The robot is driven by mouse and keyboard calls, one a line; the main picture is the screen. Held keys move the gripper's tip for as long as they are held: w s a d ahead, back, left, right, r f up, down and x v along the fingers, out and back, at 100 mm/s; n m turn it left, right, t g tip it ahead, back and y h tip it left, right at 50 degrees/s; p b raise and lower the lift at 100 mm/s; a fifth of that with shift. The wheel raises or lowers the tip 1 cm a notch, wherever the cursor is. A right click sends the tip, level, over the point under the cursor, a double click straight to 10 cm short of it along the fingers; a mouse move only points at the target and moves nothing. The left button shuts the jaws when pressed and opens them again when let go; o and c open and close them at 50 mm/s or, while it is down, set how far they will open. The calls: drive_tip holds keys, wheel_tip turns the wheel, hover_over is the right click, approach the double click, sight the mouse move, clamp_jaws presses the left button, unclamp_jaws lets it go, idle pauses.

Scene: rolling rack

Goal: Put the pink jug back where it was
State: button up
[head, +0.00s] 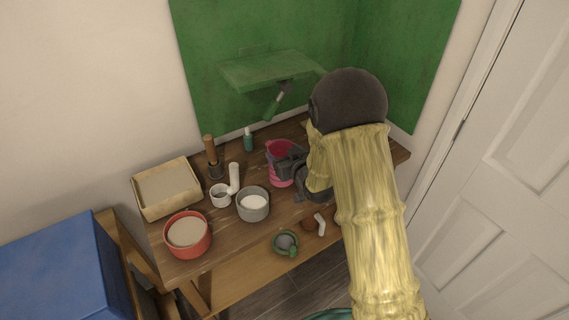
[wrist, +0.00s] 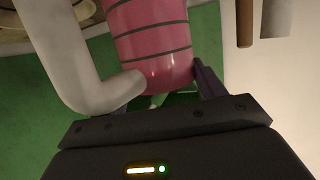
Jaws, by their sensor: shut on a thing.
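The pink jug (head: 279,150) is upright over the back middle of the wooden bench, with dark bands around its body. I cannot tell whether its base touches the bench top. My gripper (head: 285,164) reaches it from the right and is shut on it. In the wrist view the jug (wrist: 150,45) fills the top middle, just beyond my gripper (wrist: 165,88). I cannot tell whether that piece is part of the jug.
Left of the jug on the bench (head: 190,268) are a grey pot (head: 254,215), a white cup (head: 219,201), a red bowl (head: 187,251), a beige tray (head: 140,208) and a teal bottle (head: 249,143). A green mug (head: 278,249) stands near the front edge. A green shelf (head: 272,70) hangs behind.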

drive_tip(key=shift+f, duration=0.1)
drive_tip(key=shift+f+p, duration=0.35)
drive_tip(key=shift+f, duration=1.6)
drive_tip(key=shift+f, duration=0.2)
drive_tip(key=o, duration=1.2)
drive_tip(key=shift+r, duration=0.15)
drive_tip(key=shift+p+v, duration=0.95)
drive_tip(key=shift+v, duration=5.1)
